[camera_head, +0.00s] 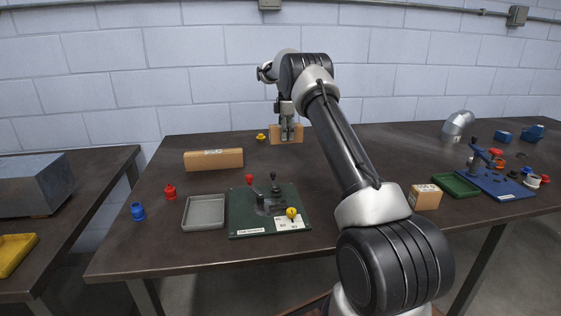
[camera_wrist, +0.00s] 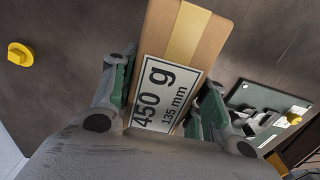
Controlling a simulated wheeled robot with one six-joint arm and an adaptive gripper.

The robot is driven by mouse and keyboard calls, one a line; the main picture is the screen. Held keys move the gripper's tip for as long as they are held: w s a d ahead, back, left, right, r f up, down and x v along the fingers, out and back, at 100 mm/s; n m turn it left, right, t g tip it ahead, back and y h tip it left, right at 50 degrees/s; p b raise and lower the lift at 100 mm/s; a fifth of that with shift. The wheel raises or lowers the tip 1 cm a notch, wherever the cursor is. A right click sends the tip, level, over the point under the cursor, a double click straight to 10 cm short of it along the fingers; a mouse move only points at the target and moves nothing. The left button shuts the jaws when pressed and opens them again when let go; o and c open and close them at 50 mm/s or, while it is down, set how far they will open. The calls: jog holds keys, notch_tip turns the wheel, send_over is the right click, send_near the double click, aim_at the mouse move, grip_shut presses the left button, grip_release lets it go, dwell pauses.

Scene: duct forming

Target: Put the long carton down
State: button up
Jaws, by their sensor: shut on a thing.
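A brown carton (camera_head: 274,134) is in my gripper (camera_head: 289,136) at the back of the dark table. In the wrist view the carton (camera_wrist: 207,35) has a tan tape strip and a white label reading 450 g, 135 mm. My gripper (camera_wrist: 163,103) is shut on it, with one green-padded finger on each side. Another brown carton (camera_head: 213,160), which looks longer in the head view, lies on the table to the left.
A yellow knob (camera_head: 261,137) stands just left of the held carton. A green fixture board (camera_head: 240,215) with levers and a grey tray (camera_head: 203,212) are nearer. A small carton (camera_head: 425,198), green tray (camera_head: 455,185) and blue board (camera_head: 500,186) are at right.

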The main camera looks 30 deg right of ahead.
notch_tip(320, 180, down, 9)
dwell(0.4)
jog(key=shift+f, duration=0.15)
jog(key=o, duration=1.4)
jog(key=shift+c, duration=0.2)
